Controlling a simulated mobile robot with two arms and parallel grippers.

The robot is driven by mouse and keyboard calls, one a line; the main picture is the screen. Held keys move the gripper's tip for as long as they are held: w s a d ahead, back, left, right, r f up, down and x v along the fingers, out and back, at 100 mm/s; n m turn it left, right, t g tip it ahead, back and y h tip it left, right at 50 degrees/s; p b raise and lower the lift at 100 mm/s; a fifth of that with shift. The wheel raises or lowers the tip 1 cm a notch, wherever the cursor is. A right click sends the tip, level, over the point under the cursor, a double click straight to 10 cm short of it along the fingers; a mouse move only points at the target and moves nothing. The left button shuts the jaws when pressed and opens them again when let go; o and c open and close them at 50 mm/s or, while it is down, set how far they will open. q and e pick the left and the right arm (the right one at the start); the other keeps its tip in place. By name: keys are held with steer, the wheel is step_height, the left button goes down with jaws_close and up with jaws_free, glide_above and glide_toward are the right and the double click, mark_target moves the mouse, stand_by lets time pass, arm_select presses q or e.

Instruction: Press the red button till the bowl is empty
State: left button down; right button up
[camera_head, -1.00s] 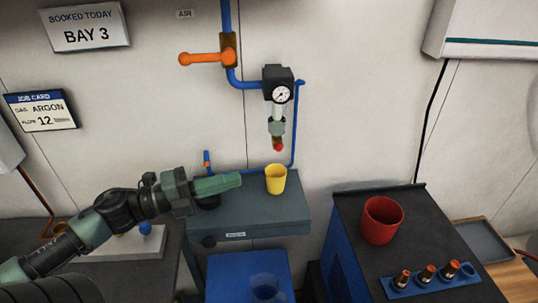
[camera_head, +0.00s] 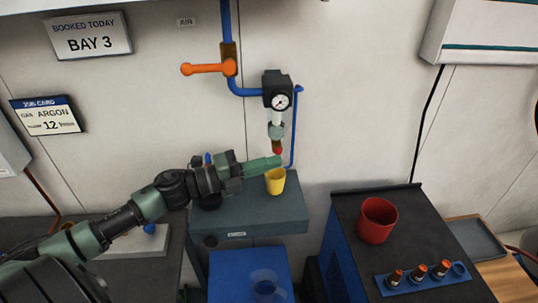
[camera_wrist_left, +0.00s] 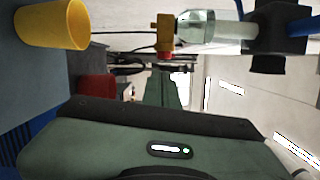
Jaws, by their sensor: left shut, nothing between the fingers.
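The red button (camera_head: 279,151) is the small red tip at the bottom of the filter hanging under the gauge; in the left wrist view it shows (camera_wrist_left: 165,57) below the brass end. Whether the tips touch the button I cannot tell. In the left wrist view the shut fingers (camera_wrist_left: 165,88) point towards the button. My right gripper is out of view.
The yellow cup stands on a grey bench (camera_head: 235,216) under the filter. A red cup (camera_head: 377,221) stands on the dark cabinet at right. An orange lever valve (camera_head: 207,69) and blue pipe are above left.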

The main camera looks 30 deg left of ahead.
arm_select(q)
steer(key=shift+w+a, duration=0.35)
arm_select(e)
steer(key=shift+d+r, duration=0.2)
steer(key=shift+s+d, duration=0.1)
